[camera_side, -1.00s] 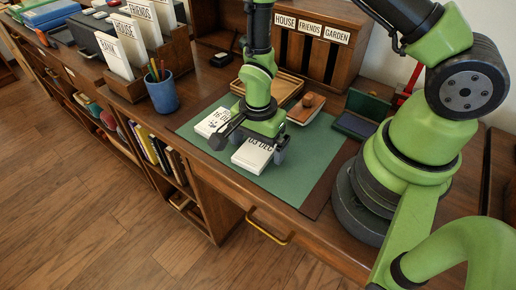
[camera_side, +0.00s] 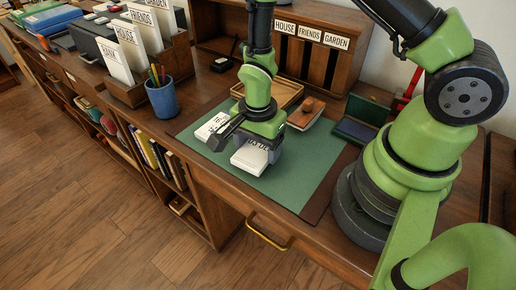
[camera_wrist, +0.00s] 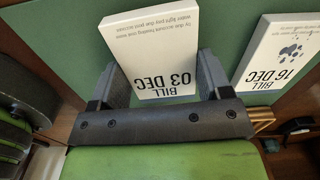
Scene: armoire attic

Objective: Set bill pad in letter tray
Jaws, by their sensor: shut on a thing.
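The bill pad marked 03 DEC (camera_side: 250,160) is a thick white block lying on the green desk mat (camera_side: 305,165). My gripper (camera_side: 246,147) is low over it and shut on its sides. In the wrist view the pad (camera_wrist: 158,40) sits between the two dark fingers of my gripper (camera_wrist: 163,80), its print upside down. A second bill pad, marked 16 DEC (camera_wrist: 275,50), lies beside it, apart from the fingers; it also shows in the side view (camera_side: 210,126). The light wooden letter tray (camera_side: 291,97) stands behind my gripper, partly hidden by it.
A wooden-handled blotter (camera_side: 307,110) and an open green box (camera_side: 360,120) stand to the right of the tray. A blue pencil cup (camera_side: 163,97) and a sorter with tall cards (camera_side: 120,60) are at the left. The mat's front right is clear.

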